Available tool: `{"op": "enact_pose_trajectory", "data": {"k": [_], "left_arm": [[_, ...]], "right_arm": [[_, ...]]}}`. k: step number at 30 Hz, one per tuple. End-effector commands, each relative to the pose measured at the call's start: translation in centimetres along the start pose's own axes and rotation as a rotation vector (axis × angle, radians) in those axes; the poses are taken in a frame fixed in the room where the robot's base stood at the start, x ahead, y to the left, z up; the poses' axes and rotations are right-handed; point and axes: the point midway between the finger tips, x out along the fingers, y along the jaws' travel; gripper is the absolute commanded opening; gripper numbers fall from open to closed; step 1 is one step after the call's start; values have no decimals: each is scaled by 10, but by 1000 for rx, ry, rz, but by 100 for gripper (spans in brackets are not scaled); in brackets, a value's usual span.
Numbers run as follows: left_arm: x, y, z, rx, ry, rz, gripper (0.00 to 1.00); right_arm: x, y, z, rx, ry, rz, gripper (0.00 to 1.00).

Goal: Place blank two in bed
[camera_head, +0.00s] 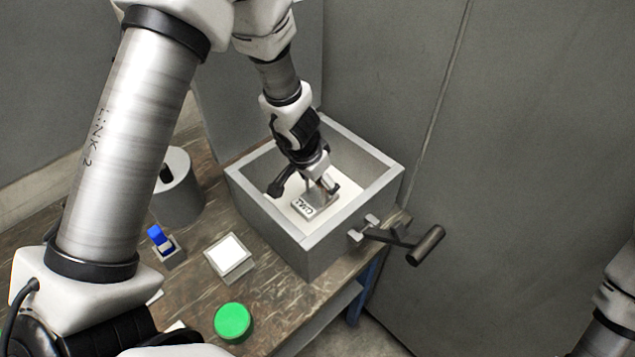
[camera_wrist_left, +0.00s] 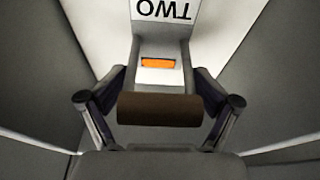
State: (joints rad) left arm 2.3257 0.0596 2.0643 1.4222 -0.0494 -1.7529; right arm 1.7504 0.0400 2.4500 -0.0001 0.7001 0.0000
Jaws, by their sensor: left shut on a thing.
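Blank two is a small grey block (camera_head: 310,206) with a white label; the label reads TWO upside down in the left wrist view (camera_wrist_left: 165,12). It is down inside the grey open-topped box (camera_head: 268,217), over the pale floor that looks like the bed (camera_head: 338,208). My left gripper (camera_head: 312,189) reaches down into the box and is shut on the blank. An orange patch shows on the blank in the left wrist view. I cannot tell whether the blank touches the floor. My right gripper is not in view; only a piece of my right arm shows at the right edge.
A crank handle (camera_head: 426,245) sticks out from the box's right side. A green round button (camera_head: 233,321), a white-topped square block (camera_head: 229,256), a blue switch (camera_head: 159,239) and a grey cylinder (camera_head: 178,190) stand on the wooden table (camera_head: 285,306). The box walls surround my left gripper.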

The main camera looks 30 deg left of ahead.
Motion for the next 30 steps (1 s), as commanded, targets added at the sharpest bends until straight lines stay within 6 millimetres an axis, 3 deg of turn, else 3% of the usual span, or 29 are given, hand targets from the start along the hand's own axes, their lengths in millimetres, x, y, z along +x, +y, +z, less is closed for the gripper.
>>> {"op": "enact_pose_trajectory", "data": {"k": [1, 2, 14, 17, 24, 30], "left_arm": [[1, 0, 0, 0, 0, 0, 91], [1, 0, 0, 0, 0, 0, 100], [-6, 0, -1, 0, 0, 0, 100], [-25, 0, -3, 1, 2, 0, 100], [-92, 0, -4, 0, 1, 1, 100], [-121, 0, -2, 0, 0, 0, 100]], "right_arm": [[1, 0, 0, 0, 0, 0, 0], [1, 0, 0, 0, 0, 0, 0], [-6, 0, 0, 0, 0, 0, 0], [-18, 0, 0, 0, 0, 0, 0], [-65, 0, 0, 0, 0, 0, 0], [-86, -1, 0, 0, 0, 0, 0]]}}
